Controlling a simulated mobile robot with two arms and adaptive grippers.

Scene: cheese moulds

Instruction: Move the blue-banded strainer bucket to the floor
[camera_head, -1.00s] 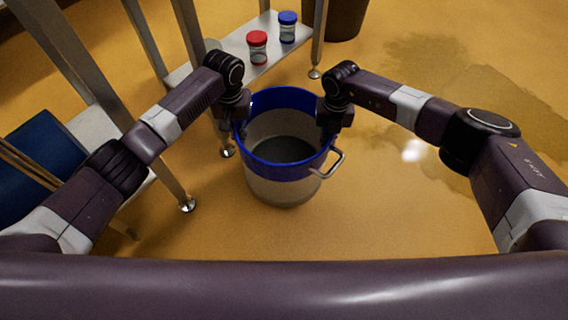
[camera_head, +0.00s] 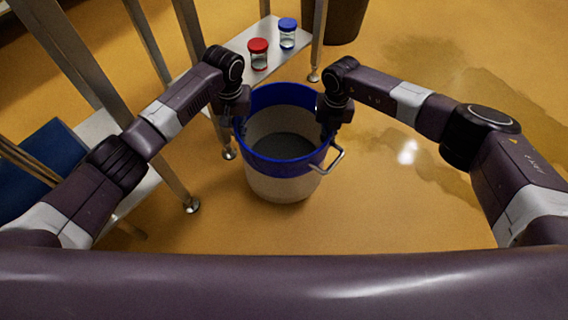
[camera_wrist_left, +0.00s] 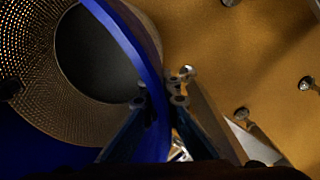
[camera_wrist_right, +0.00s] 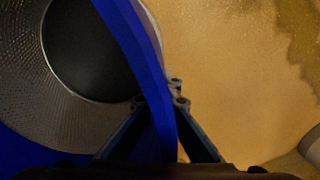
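The strainer bucket (camera_head: 283,184) is pale with a blue band around its rim, a perforated inner wall and a dark bottom. It is upright in the middle of the head view, over the yellow floor; whether its base touches the floor is not clear. My left gripper (camera_head: 241,122) is shut on the left side of the rim, with the blue band (camera_wrist_left: 150,75) between its fingers in the left wrist view. My right gripper (camera_head: 329,128) is shut on the right side, with the band (camera_wrist_right: 148,60) between its fingers. A metal handle (camera_head: 336,160) sticks out at the bucket's right.
A metal rack with legs (camera_head: 178,172) stands close on the left. Its low shelf (camera_head: 240,47) holds a red-lidded jar (camera_head: 258,54) and a blue-lidded jar (camera_head: 287,34). A dark round container (camera_head: 335,18) stands behind. The floor at right is clear, with a wet patch (camera_head: 440,120).

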